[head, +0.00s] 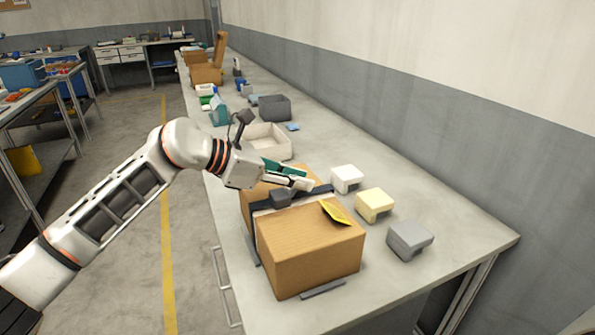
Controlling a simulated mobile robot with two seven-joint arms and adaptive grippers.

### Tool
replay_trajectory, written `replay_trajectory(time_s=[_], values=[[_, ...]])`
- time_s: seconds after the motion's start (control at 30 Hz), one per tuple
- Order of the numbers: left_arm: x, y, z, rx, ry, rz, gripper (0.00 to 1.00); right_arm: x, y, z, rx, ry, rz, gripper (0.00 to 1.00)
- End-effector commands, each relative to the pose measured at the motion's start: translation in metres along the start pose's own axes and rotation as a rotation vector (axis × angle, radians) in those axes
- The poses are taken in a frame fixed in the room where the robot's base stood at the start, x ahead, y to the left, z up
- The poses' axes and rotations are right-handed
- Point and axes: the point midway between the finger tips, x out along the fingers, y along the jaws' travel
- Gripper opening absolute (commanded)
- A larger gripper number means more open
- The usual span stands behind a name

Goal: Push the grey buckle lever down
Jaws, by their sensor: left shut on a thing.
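A brown cardboard box (310,250) stands near the front of the long bench. A black strap (318,190) runs across the top behind it, with a dark grey buckle (281,198) on the strap. My left gripper (303,184) reaches in from the left, just above the strap and beside the buckle. It is shut on what looks like the grey buckle lever; its fingers hide the lever, so I cannot tell its angle. My right gripper is not in view.
A white block (347,178), a cream block (373,204) and a grey block (409,240) stand right of the box. A pale open tray (268,141) and a dark grey bin (275,107) stand farther back.

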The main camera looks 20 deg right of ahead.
Motion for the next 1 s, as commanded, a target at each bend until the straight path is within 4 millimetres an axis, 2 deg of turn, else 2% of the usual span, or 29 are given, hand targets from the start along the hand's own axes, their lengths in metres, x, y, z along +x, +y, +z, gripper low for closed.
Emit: replay_trajectory(time_s=[0.03, 0.3, 0.77, 0.8, 0.83, 1.0], values=[[-0.0012, 0.0004, 0.0045, 0.005, 0.026, 0.003, 0.00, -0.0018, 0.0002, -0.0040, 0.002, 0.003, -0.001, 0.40], [0.0040, -0.0001, 0.0011, 0.002, 0.106, 0.000, 0.00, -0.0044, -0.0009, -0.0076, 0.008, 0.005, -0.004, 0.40], [0.0057, -0.0010, -0.0004, 0.000, 0.119, -0.003, 0.00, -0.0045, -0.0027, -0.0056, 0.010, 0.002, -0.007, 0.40], [0.0057, -0.0010, -0.0004, 0.000, 0.119, -0.003, 0.29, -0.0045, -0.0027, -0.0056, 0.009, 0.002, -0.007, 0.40], [0.0057, -0.0010, -0.0004, 0.000, 0.119, -0.003, 0.37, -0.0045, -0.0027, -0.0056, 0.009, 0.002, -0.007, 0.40], [0.0056, -0.0009, -0.0002, 0.000, 0.119, -0.002, 0.39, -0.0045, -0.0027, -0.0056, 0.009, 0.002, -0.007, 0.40]])
